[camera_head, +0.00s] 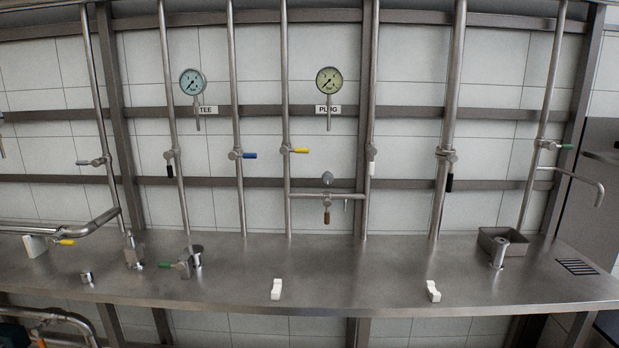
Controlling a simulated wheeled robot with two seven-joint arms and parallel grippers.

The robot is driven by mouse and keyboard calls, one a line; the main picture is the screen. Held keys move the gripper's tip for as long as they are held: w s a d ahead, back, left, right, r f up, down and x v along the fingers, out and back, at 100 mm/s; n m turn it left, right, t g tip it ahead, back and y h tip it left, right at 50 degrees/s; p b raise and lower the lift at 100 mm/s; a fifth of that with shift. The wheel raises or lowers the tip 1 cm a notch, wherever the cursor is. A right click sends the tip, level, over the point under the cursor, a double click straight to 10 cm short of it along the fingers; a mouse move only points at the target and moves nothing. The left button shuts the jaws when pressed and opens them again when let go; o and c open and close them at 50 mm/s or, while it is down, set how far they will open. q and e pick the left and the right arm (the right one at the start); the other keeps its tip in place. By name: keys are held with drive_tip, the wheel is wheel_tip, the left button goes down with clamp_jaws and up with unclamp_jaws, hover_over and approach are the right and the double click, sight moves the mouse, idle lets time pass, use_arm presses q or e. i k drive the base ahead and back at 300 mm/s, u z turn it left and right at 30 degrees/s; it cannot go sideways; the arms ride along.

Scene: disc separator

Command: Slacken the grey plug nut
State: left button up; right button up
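A small grey rounded fitting (327,178), which may be the grey plug nut, stands above the short cross pipe (305,195) between two upright pipes. It is too small to tell its exact shape. Below it, on the same cross pipe, hangs a valve with a brown handle (326,217). A gauge with a yellowish dial (329,80) and a label reading PLUG (328,109) sit above on the wall rail. Neither of my grippers is in view.
A steel worktop (345,265) runs across the front. Two white holders (276,289) (433,291) stand near its front edge. A green-handled valve (175,265) stands at left, a grey box (502,240) at right. The worktop's middle is mostly clear.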

sight(328, 178)
drive_tip(key=u, duration=0.6)
drive_tip(key=i, duration=0.8)
drive_tip(key=u, duration=0.4)
